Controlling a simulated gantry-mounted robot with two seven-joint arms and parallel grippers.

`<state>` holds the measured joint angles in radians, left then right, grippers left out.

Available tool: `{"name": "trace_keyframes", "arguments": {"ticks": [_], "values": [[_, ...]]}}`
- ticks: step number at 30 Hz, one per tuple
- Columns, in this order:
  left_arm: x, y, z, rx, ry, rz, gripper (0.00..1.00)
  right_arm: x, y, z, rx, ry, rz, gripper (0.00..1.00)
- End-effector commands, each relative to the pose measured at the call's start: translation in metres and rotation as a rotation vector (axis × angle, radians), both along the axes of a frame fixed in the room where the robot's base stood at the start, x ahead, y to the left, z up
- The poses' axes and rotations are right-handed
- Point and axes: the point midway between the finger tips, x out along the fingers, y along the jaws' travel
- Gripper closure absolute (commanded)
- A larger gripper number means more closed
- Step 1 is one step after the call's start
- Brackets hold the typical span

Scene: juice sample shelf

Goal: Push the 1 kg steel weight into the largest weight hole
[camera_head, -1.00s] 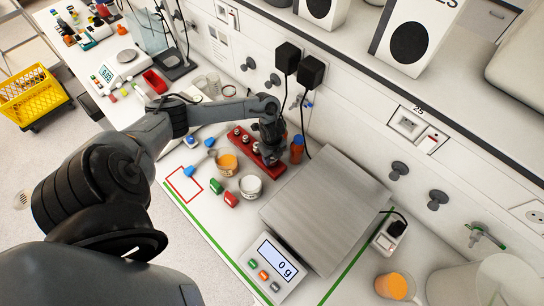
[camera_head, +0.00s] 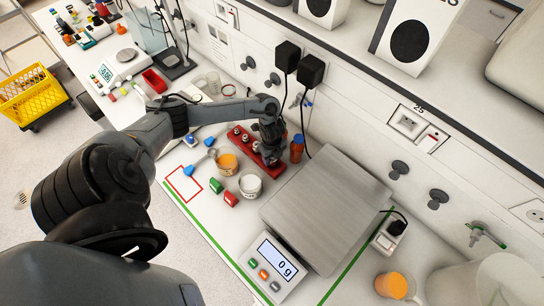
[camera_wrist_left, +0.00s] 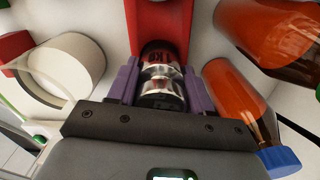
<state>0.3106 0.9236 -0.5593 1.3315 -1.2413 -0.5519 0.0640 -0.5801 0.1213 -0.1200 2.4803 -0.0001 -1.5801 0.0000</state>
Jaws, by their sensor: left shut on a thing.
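The red weight block (camera_head: 246,153) lies on the bench with several small steel weights (camera_head: 244,138) standing in it. My left gripper (camera_head: 271,157) is over the block's near right end, pointing down. In the left wrist view its purple fingers (camera_wrist_left: 159,78) are shut on the 1 kg steel weight (camera_wrist_left: 163,90), one finger on each side. The red block (camera_wrist_left: 163,22) also shows beyond the weight. The hole under the weight is hidden, so I cannot tell how deep the weight sits. My right gripper is out of view.
An orange bottle with a blue cap (camera_head: 297,148) stands close to the right of the gripper. A cup of orange juice (camera_head: 228,163) and a white cup (camera_head: 250,186) stand in front of the block. The scale (camera_head: 325,205) reads 0 g to the right.

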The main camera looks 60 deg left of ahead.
Motion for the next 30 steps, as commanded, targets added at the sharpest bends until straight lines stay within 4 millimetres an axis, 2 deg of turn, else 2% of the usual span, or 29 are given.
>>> {"name": "trace_keyframes", "arguments": {"ticks": [30], "values": [[0.001, 0.000, -0.011, 0.000, -0.003, 0.000, 1.00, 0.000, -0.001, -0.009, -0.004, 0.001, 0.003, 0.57]]}}
